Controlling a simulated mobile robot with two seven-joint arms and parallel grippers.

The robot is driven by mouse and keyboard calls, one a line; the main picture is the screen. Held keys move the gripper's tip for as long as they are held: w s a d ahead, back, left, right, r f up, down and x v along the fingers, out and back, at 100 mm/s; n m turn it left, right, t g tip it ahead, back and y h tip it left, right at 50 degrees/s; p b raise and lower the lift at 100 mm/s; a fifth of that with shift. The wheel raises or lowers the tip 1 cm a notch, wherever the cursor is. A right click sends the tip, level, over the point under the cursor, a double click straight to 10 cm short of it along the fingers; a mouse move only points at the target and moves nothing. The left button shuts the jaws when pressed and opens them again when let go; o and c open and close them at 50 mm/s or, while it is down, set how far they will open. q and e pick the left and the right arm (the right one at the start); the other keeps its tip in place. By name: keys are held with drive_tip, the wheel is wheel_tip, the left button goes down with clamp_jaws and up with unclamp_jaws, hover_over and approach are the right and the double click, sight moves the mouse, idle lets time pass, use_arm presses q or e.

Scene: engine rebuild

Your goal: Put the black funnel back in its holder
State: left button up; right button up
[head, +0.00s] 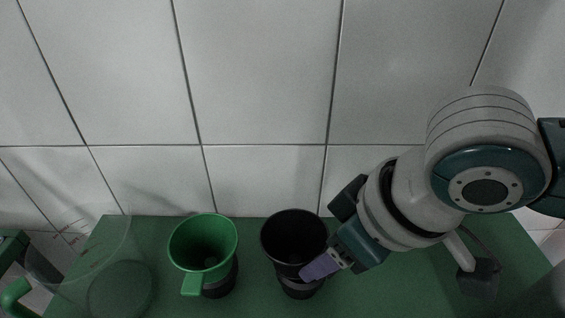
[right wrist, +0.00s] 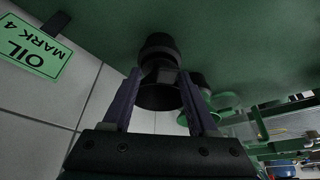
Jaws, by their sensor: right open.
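The black funnel (head: 293,236) stands upright, wide mouth up, over a dark round holder (head: 299,291) on the green bench top. It also shows in the right wrist view (right wrist: 160,92), upside down in the picture, with the holder (right wrist: 158,46) at its narrow end. The funnel looks seated in the holder, though the joint is partly hidden. My right gripper (head: 321,267) is at the funnel's front right side. In the right wrist view its purple fingers (right wrist: 160,77) are apart, one on each side of the funnel; I cannot tell whether they touch it. My left gripper is out of view.
A green funnel (head: 203,243) with a handle stands in a similar dark holder just left. A clear jug (head: 118,258) with a green handle (head: 15,293) is at far left. A tiled wall (head: 262,75) rises behind. An "OIL MARK 4" label (right wrist: 30,47) shows in the right wrist view.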

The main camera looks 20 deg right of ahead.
drive_tip(key=p+v, duration=0.3)
drive_tip(key=v, duration=1)
drive_tip(key=s+a+f+y, duration=0.1)
drive_tip(key=s+a+f, duration=0.1)
drive_tip(key=a, duration=0.2)
drive_tip(key=s+d+f+m+h, duration=0.3)
drive_tip(key=s+d+f, duration=0.1)
drive_tip(key=s+d, duration=0.3)
drive_tip(key=shift+s+d+m, duration=0.25)
drive_tip(key=shift+s+m, duration=0.15)
drive_tip(key=shift+s, duration=0.05)
